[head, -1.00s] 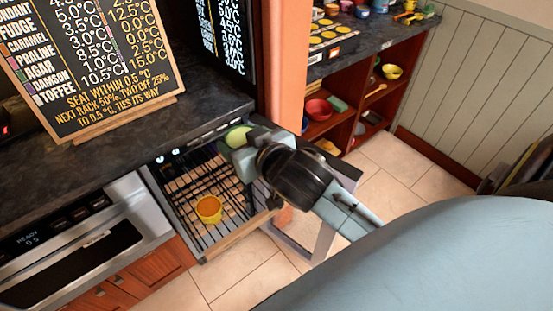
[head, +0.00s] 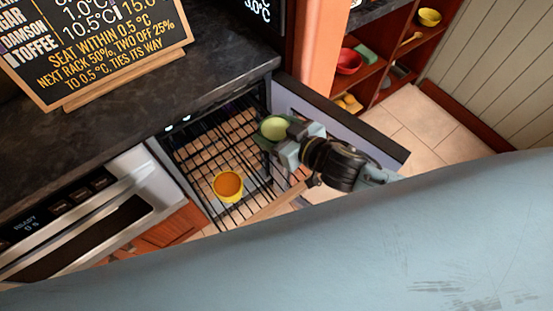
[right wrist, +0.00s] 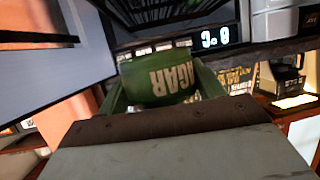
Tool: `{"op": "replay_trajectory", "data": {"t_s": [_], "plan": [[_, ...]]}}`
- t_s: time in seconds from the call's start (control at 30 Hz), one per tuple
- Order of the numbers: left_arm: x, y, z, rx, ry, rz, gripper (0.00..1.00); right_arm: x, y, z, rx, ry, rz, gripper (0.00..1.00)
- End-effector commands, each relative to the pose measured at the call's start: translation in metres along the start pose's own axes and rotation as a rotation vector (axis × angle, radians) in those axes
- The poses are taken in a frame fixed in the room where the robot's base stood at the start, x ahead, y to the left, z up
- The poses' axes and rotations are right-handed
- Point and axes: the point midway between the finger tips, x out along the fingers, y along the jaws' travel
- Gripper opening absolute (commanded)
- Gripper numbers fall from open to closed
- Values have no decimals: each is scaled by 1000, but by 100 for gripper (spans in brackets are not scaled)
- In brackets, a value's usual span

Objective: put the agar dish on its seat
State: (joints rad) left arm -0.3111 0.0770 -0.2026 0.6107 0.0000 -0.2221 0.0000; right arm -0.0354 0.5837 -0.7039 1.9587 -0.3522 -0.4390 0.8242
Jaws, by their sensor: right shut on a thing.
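The agar dish (head: 274,127) is a small green bowl with a paler green top. In the right wrist view the dish (right wrist: 160,78) carries the word AGAR, upside down in the picture. My right gripper (head: 276,136) is shut on the dish, with a finger on either side of it. It holds the dish over the right side of the pulled-out wire rack (head: 208,178). I cannot tell the gap between dish and rack. The seat is not clearly marked in view. My left gripper is not in view.
A yellow cup with orange contents (head: 228,186) stands on the rack, left of and nearer than the dish. A dark counter (head: 140,95) with a chalkboard (head: 95,45) lies at the left. A cabinet door (head: 345,120) stands open at the right. A lit display (right wrist: 215,37) shows behind the dish.

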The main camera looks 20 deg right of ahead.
Motion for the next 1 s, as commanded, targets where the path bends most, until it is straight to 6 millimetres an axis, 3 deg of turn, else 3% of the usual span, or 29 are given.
{"op": "replay_trajectory", "data": {"t_s": [0.23,0.4,0.7,1.0], "plan": [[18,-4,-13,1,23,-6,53,16,-2,48,-3,0,-14,37],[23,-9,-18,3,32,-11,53,22,-2,63,-4,3,-14,37],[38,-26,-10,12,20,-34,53,34,-2,97,-3,0,-13,37],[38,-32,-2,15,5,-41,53,34,-2,98,-4,2,-14,37]]}}
